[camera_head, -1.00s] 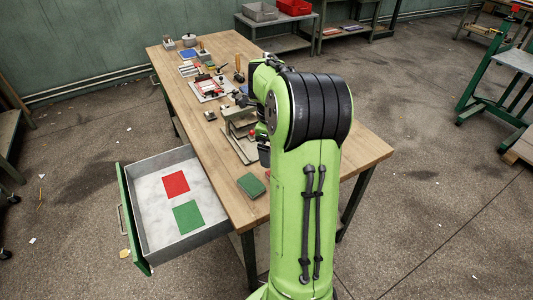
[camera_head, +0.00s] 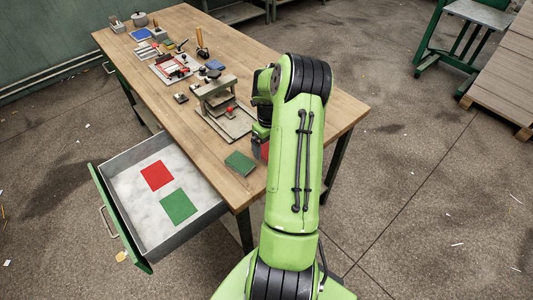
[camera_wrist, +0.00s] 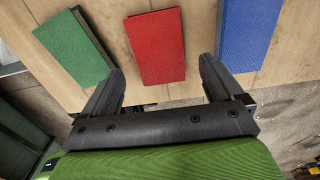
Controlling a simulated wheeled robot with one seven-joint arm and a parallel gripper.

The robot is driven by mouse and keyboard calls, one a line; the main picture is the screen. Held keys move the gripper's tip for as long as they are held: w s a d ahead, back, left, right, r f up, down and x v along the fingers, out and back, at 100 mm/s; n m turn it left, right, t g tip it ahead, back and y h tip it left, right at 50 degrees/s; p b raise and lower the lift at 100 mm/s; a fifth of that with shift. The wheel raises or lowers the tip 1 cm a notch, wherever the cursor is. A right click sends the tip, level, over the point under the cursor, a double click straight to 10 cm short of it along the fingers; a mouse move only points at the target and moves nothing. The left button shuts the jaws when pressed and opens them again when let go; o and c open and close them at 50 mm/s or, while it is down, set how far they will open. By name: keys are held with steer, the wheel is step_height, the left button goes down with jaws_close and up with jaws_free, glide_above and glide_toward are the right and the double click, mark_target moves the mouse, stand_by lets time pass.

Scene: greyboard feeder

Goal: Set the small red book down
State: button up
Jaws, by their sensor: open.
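The small red book (camera_wrist: 155,45) lies on the wooden table top in the wrist view, between a green book and a blue book and apart from both. My gripper (camera_wrist: 163,68) is open and holds nothing. Its two fingers point toward the red book, with the tips to either side of its near end. In the head view, a sliver of the red book (camera_head: 264,150) shows beside my arm; the rest is hidden, and so are my fingertips. The blue book (camera_wrist: 248,32) is hidden behind my arm there.
The green book (camera_head: 240,163) lies on the table (camera_head: 203,142) near its edge. An open drawer (camera_head: 110,194) holds a flat red patch (camera_head: 157,175) and a flat green patch (camera_head: 178,206). A press-like fixture (camera_head: 216,92) and several tools stand farther back.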

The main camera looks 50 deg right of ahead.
step_height(320, 180, down, 3)
steer(key=shift+r, duration=0.1)
steer(key=c, duration=1.3)
steer(key=shift+o, duration=0.2)
step_height(320, 180, up, 10)
steer(key=p, duration=0.1)
